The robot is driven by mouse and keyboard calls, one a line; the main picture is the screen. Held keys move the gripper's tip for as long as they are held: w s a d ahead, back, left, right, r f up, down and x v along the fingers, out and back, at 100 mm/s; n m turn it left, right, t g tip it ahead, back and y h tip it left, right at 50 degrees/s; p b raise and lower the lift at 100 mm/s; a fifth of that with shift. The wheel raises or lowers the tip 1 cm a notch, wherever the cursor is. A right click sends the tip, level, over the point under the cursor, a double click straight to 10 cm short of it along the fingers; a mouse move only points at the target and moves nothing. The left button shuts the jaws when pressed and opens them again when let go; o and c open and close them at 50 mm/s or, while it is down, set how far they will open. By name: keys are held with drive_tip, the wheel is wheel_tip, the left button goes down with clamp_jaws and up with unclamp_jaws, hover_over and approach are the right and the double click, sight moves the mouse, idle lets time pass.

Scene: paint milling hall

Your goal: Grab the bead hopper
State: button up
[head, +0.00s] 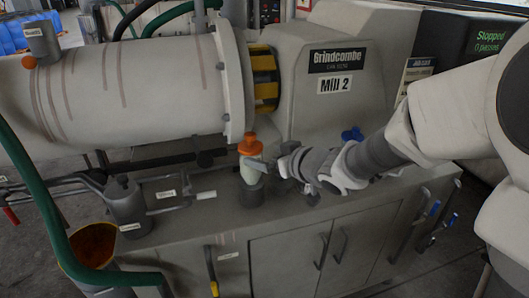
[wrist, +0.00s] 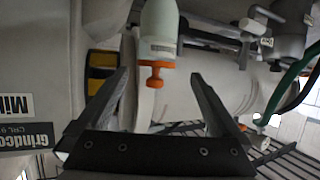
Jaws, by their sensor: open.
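A pale, whitish-green vessel with an orange top (head: 250,168) stands upright in a dark grey base on the cabinet top, in front of the mill. I take it for the bead hopper; its label is too small to read. In the wrist view the vessel (wrist: 159,22) appears upside down, its orange top between the fingertips. My gripper (head: 264,167) comes in from the right, at the vessel. It is open (wrist: 158,76), one finger to each side in the wrist view, with nothing clamped. Whether a finger touches the vessel, I cannot tell.
The large pale mill drum (head: 150,85) lies behind. The Mill 2 housing (head: 325,60) stands behind my gripper. A grey labelled pot (head: 127,205) with pipes stands left on the cabinet top (head: 215,228). A green hose (head: 40,200) hangs at left over an orange-lined bucket (head: 92,245).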

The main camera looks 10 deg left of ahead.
sight(257, 154)
drive_tip(key=b+x, duration=0.1)
drive_tip(key=x, duration=0.3)
drive_tip(key=shift+w+a+f, duration=0.1)
drive_tip(key=shift+a+f, duration=0.05)
drive_tip(key=x, duration=0.2)
drive_tip(key=b+x, duration=0.1)
drive_tip(key=x, duration=0.1)
drive_tip(key=shift+w+f, duration=0.25)
drive_tip(key=shift+f, duration=0.05)
drive_tip(key=shift+w+a+f+b, duration=0.1)
drive_tip(key=shift+w+a+b, duration=0.05)
drive_tip(key=shift+w+b, duration=0.2)
clamp_jaws()
drive_tip(key=shift+r, duration=0.2)
